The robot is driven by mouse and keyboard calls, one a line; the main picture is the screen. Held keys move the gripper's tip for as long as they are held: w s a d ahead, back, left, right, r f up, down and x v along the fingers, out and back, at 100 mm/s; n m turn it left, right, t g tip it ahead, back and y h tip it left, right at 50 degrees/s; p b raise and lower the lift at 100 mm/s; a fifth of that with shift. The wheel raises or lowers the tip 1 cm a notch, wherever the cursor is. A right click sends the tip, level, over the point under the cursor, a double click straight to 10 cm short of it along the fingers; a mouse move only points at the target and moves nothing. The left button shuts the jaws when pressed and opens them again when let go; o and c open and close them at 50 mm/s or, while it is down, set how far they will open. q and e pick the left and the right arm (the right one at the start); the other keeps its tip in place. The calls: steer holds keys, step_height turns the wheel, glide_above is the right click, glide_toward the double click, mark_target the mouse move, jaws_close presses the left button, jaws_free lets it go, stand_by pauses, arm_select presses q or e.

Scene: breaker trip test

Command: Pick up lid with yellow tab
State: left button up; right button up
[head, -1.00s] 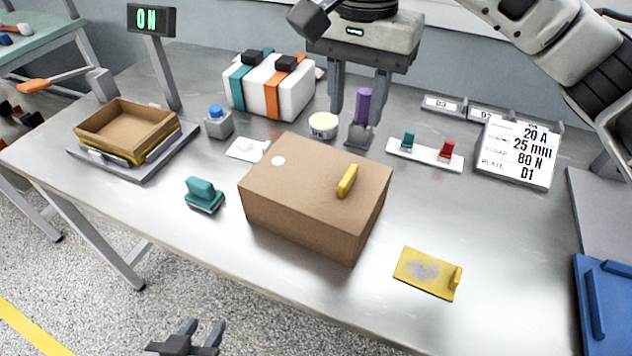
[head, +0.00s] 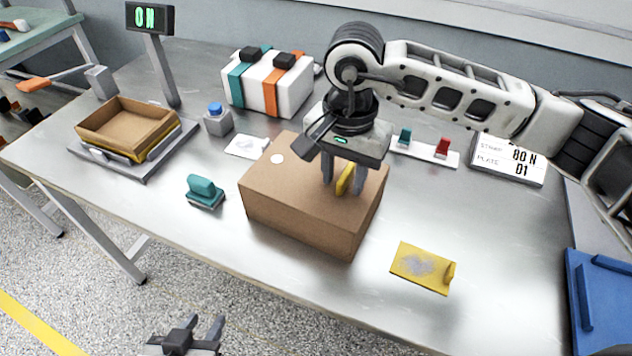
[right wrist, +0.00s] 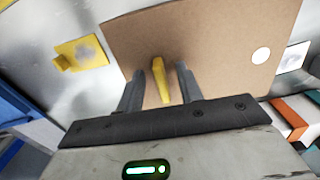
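The lid (head: 290,186) is the brown top of a box on the table, with a yellow tab (head: 343,180) standing up on it and a white round spot at its far left. My right gripper (head: 344,186) is over the lid, its two fingers on either side of the tab. In the right wrist view the tab (right wrist: 160,80) stands between the fingers with a gap on each side, so the gripper (right wrist: 160,85) is open. My left gripper (head: 196,330) is low at the front, off the table edge, with its fingers apart and empty.
A yellow plate (head: 423,268) lies right of the box. A teal-handled block (head: 204,191) stands to its left. A cardboard tray (head: 127,128) sits on a scale. A white striped case (head: 268,84) and a blue-button box (head: 217,119) are behind. A blue bin (head: 600,300) is at right.

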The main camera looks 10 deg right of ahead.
jaws_close()
